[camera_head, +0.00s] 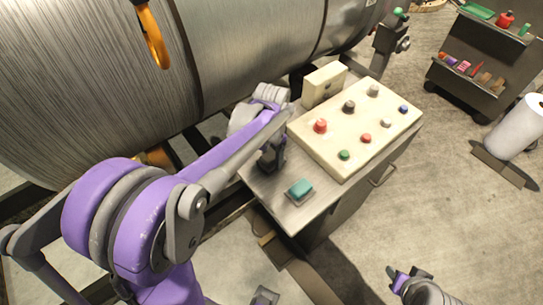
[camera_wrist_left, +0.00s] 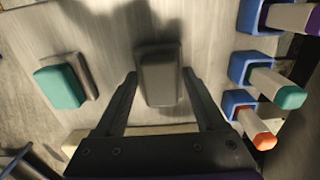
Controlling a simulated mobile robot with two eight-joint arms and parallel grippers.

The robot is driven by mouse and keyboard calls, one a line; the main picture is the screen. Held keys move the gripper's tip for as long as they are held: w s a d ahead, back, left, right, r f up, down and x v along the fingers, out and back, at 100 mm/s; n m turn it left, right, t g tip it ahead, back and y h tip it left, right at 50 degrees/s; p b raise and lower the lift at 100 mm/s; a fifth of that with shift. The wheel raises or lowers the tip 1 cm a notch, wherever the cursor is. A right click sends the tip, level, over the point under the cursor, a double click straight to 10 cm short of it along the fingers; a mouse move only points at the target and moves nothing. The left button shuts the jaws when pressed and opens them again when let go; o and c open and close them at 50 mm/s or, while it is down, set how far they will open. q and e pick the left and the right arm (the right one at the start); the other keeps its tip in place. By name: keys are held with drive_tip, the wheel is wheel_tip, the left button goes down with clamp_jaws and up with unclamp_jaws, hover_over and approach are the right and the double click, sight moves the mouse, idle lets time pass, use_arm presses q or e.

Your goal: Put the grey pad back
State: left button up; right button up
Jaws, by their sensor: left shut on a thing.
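The grey pad (camera_wrist_left: 160,80) is a dark block between the two fingers of my left gripper in the left wrist view. My left gripper (camera_wrist_left: 159,73) is shut on it, over the bare metal top of the cabinet. I cannot tell whether the pad touches that top. In the head view my left gripper (camera_head: 270,160) is near the cabinet's left end and the pad is hidden. A teal pad (camera_head: 299,188) sits on a grey base there; it also shows in the left wrist view (camera_wrist_left: 60,87). My right gripper (camera_head: 402,280) is at the lower edge, its jaws unclear.
Blue holders (camera_wrist_left: 240,102) with teal- and orange-tipped pieces line the right side of the wrist view. A cream button panel (camera_head: 355,125) covers much of the cabinet. A large metal drum (camera_head: 250,50) stands behind. A tool cart (camera_head: 480,65) and white roll (camera_head: 515,128) are at right.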

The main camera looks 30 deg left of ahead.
sight(272, 155)
use_arm(q)
drive_tip(key=shift+f, duration=0.25)
drive_tip(key=shift+f, duration=0.15)
drive_tip(key=o, duration=1.2)
drive_tip(key=shift+c, duration=0.2)
drive_tip(key=shift+r, duration=0.4)
wheel_tip(272, 155, up, 11)
drive_tip(key=s+d+f+n+t, duration=0.1)
drive_tip(key=s+d+f, duration=0.1)
drive_tip(key=s, duration=0.3)
drive_tip(key=s+d+f+n+t, duration=0.2)
drive_tip(key=s+f, duration=0.1)
drive_tip(key=s, duration=0.2)
drive_tip(key=s+d+f+n+t+p, duration=0.1)
drive_tip(key=s+d+f+t, duration=0.1)
drive_tip(key=s, duration=0.3)
drive_tip(key=shift+s+d+f+n, duration=0.2)
drive_tip(key=shift+d+f+n, duration=0.15)
drive_tip(key=shift+f, duration=0.2)
